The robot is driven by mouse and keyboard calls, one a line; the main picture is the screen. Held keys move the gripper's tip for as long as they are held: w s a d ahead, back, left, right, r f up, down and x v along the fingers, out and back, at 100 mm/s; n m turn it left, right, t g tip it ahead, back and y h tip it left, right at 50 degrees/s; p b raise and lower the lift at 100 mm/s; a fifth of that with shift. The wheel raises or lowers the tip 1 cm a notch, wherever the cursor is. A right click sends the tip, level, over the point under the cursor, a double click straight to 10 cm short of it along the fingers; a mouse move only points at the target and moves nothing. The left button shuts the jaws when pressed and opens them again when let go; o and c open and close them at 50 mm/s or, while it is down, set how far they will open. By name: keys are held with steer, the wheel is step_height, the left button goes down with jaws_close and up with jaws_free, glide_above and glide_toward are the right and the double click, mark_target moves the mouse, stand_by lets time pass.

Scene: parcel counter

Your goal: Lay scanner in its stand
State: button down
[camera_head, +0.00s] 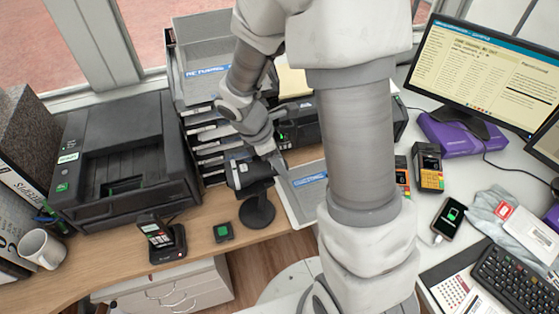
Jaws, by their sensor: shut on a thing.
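The scanner (240,175), dark with a grey part, is at the top of its black stand (257,212), which has a round base on the wooden counter. My gripper (277,162) reaches down from above and behind and is shut on the scanner at its right side. The scanner is close over the stand's neck. I cannot tell whether it rests in the stand or is held just above it. The fingertips are small and partly hidden.
A black printer (125,150) stands at left, with a cordless phone (160,238) in front. Stacked trays (205,135) stand behind.

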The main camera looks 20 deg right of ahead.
steer(key=shift+f, duration=0.4)
steer(key=shift+c, duration=1)
jaws_free()
steer(key=shift+r, duration=0.1)
steer(key=p+v, duration=0.2)
steer(key=v, duration=1.5)
steer(key=shift+r, duration=0.2)
steer(key=s+d+r+m+t+y, duration=0.2)
steer(key=s+r+m+t, duration=0.1)
steer(key=s+m, duration=0.4)
steer(key=s+d+r+m+t+y, duration=0.2)
steer(key=s+r+m, duration=0.4)
steer(key=m, duration=0.4)
steer(key=shift+s+d+t, duration=0.25)
steer(key=shift+s+t, duration=0.15)
